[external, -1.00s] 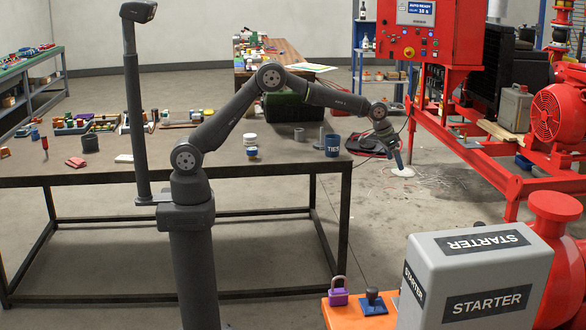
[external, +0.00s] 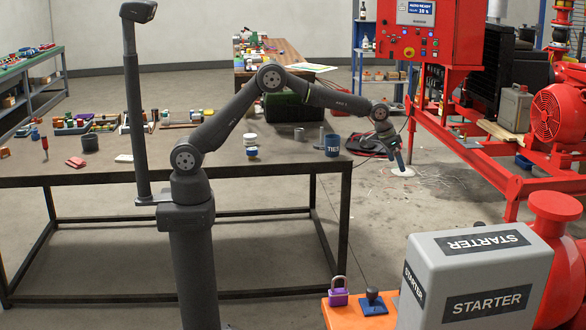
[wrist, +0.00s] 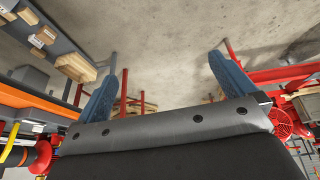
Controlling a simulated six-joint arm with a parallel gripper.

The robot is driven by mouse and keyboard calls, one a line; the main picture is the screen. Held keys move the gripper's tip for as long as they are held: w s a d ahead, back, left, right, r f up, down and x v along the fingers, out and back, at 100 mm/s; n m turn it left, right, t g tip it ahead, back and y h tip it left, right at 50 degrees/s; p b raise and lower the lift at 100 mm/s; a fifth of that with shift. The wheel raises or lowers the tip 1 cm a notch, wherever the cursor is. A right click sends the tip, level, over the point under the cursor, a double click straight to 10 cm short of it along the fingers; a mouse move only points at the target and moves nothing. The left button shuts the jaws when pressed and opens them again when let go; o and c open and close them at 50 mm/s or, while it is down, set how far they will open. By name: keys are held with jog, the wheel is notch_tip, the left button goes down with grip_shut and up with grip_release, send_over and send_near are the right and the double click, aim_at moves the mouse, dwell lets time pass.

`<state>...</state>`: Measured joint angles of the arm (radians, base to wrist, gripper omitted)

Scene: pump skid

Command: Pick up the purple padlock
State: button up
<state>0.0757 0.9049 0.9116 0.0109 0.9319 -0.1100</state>
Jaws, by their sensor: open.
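The purple padlock (external: 338,297) stands upright on an orange surface (external: 334,317) at the bottom of the external view, its grey shackle up. It is left of a blue block with a dark knob (external: 373,302). My gripper (external: 400,168) hangs in the air, pointing down, well above and behind the padlock in the picture. In the wrist view its two blue fingers (wrist: 166,90) are spread apart with nothing between them. I cannot make out the padlock in the wrist view.
A grey STARTER box (external: 476,272) stands right of the padlock, close to the blue block. Red pump framing (external: 470,150) fills the right side.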

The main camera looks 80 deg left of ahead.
jog(key=c, duration=0.6)
jog(key=shift+c, duration=0.2)
notch_tip(320, 180, up, 3)
jog(key=n+g+h, duration=0.4)
jog(key=n+h, duration=0.2)
jog(key=n, duration=1.2)
send_over(338, 288)
jog(key=a, duration=0.8)
jog(key=x, duration=1.6)
jog(key=shift+s+d+f, duration=0.2)
jog(key=shift+s+d, duration=0.05)
jog(key=shift+d, duration=0.05)
